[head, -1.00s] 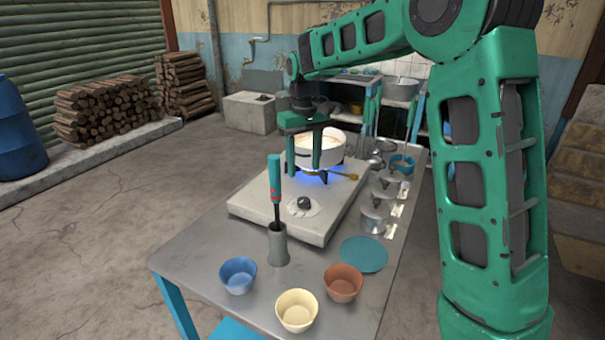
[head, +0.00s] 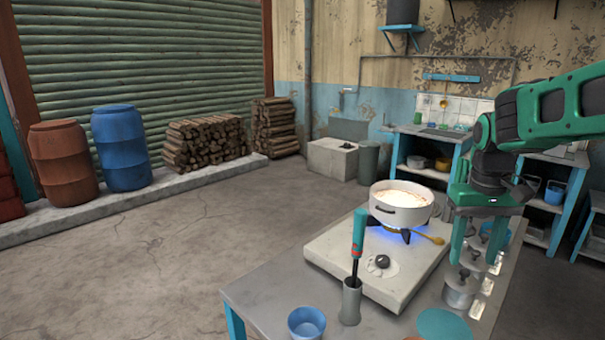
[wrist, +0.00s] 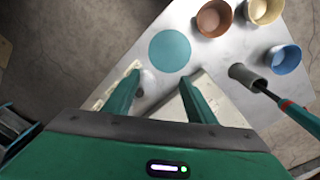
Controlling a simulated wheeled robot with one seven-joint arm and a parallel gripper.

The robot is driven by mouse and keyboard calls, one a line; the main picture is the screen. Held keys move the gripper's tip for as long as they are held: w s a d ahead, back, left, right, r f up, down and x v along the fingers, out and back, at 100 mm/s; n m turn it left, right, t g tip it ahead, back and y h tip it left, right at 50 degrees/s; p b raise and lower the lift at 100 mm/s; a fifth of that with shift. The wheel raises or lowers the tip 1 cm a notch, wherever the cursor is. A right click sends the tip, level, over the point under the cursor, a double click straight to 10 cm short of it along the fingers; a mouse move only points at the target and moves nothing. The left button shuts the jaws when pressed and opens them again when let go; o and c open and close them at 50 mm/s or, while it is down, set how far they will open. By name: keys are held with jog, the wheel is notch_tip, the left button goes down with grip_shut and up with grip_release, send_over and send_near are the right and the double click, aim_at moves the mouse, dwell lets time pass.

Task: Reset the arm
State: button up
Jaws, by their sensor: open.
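My gripper (head: 476,250) is open and empty at the right of the head view, pointing down above the right side of the metal table (head: 265,300), to the right of the stove. In the wrist view my gripper (wrist: 160,78) shows its two green fingers apart with nothing between them. My green arm (head: 560,110) reaches in from the right edge. A white pot (head: 401,214) with pale contents sits on the stove (head: 350,262) over a blue flame. A golden spoon (head: 430,238) lies beside the pot.
A teal-handled tool (head: 359,232) stands in a grey holder (head: 350,303). A blue bowl (head: 306,322) and a teal disc (head: 443,325) are near the front. Metal canisters (head: 460,290) stand under my gripper. The floor at left is clear.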

jog(key=s+d+f+m, duration=0.2)
jog(key=s+f, duration=0.1)
jog(key=s, duration=0.9)
jog(key=s+d+f+m, duration=0.2)
jog(key=s+f, duration=0.1)
jog(key=s, duration=0.8)
jog(key=shift+s+d+m+y, duration=0.2)
jog(key=shift+s+m+y, duration=0.2)
jog(key=shift+w+f, duration=0.25)
jog(key=shift+w, duration=0.4)
